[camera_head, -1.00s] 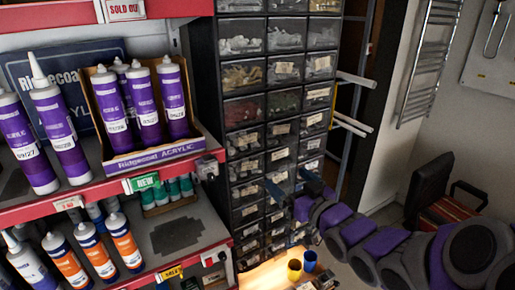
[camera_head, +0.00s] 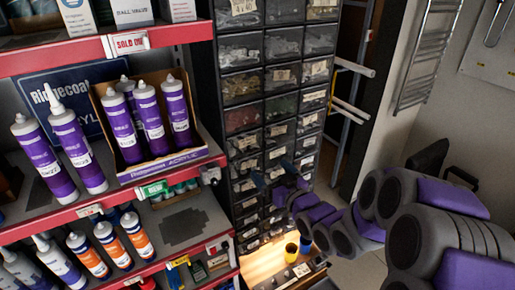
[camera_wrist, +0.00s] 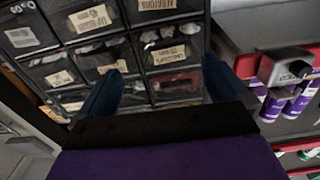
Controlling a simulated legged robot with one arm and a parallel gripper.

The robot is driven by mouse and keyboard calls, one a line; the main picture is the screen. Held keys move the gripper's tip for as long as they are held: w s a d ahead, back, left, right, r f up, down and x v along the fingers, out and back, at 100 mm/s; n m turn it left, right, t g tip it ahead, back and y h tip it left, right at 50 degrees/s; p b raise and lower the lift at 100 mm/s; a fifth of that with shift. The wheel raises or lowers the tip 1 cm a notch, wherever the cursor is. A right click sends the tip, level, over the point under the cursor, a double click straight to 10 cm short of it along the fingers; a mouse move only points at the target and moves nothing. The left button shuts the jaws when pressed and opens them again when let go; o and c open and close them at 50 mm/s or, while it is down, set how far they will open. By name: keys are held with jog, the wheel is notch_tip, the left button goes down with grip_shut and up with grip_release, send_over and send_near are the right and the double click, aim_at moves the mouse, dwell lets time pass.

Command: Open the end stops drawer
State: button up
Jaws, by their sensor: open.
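A tall black cabinet of small clear-fronted drawers (camera_head: 242,86) stands in the middle of the head view, with paper labels on many drawers. I cannot read which one is the end stops drawer. My gripper (camera_head: 270,180) is in front of the cabinet's lower drawers, at the end of my grey and purple arm. In the wrist view my gripper (camera_wrist: 170,95) shows two blue fingers spread apart with nothing between them. Labelled drawers (camera_wrist: 168,56) lie beyond the fingers, all seemingly shut. The gripper hides some lower drawers.
A red-edged shelf (camera_head: 110,190) with purple sealant tubes (camera_head: 72,145) stands close on the left. White pipes (camera_head: 350,68) and a towel radiator (camera_head: 425,50) are at the right.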

jog(key=p, duration=0.2)
send_near(246, 151)
jog(key=a, duration=0.1)
jog(key=p+x, duration=0.1)
jog(key=x, duration=0.2)
jog(key=p+x, duration=0.1)
jog(key=x, duration=0.2)
jog(key=shift+w+d+f, duration=0.15)
jog(key=shift+w+f, duration=0.05)
jog(key=shift+w, duration=0.35)
jog(key=shift+s+a, duration=0.1)
jog(key=shift+a, duration=0.15)
jog(key=shift+c, duration=1.3)
jog(key=shift+d, duration=0.45)
jog(key=shift+c, duration=1.4)
jog(key=shift+d+r, duration=0.1)
jog(key=shift+d, duration=0.05)
jog(key=c, duration=0.3)
jog(key=shift+a, duration=0.2)
jog(key=c, duration=0.6)
